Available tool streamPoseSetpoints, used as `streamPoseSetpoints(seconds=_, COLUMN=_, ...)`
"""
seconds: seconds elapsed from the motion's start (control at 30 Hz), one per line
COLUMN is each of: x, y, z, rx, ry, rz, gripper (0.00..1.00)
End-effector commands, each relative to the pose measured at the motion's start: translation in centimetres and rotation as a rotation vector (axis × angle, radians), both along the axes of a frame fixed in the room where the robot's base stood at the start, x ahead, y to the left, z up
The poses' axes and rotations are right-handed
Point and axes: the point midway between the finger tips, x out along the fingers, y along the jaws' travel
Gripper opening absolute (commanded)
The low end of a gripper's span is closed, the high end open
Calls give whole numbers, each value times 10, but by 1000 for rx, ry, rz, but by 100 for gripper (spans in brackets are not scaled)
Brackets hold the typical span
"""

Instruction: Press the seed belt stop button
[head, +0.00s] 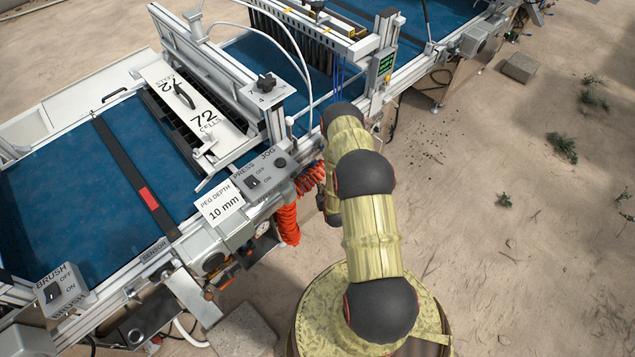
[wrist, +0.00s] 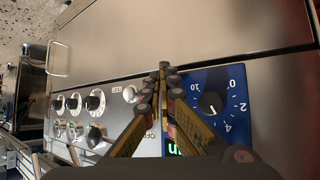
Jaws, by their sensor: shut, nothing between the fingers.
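My gripper (wrist: 163,72) shows in the wrist view with its fingers brought together and empty, in front of a metal control panel (wrist: 107,146). The fingers cover part of the panel between the knobs and a blue dial plate (wrist: 232,98). A pale round control (wrist: 130,94) sits just left of the fingertips. I cannot make out a label naming the seed belt stop button; it may be hidden behind the fingers. Whether the fingertips touch the panel is unclear. In the head view my arm shows, but I cannot make out the gripper.
Several black knobs (wrist: 95,101) stand left of the fingers. A wire handle (wrist: 58,59) sticks out at upper left. In the head view, the seeder's blue belt (head: 75,190), a press and jog box (head: 262,176) and a brush switch box (head: 62,290) lie left of my arm.

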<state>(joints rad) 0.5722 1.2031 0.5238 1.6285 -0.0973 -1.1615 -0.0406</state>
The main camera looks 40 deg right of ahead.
Motion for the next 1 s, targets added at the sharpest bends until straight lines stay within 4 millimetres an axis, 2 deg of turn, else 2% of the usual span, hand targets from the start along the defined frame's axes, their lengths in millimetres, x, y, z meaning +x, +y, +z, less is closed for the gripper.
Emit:
streamPoseSetpoints(seconds=0.53, x=-12, y=-1, z=0, rx=1, ry=1, rz=-1, gripper=0)
streamPoseSetpoints(seconds=1.0, x=-54, y=-6, z=0, rx=0, ry=1, rz=-3, gripper=0)
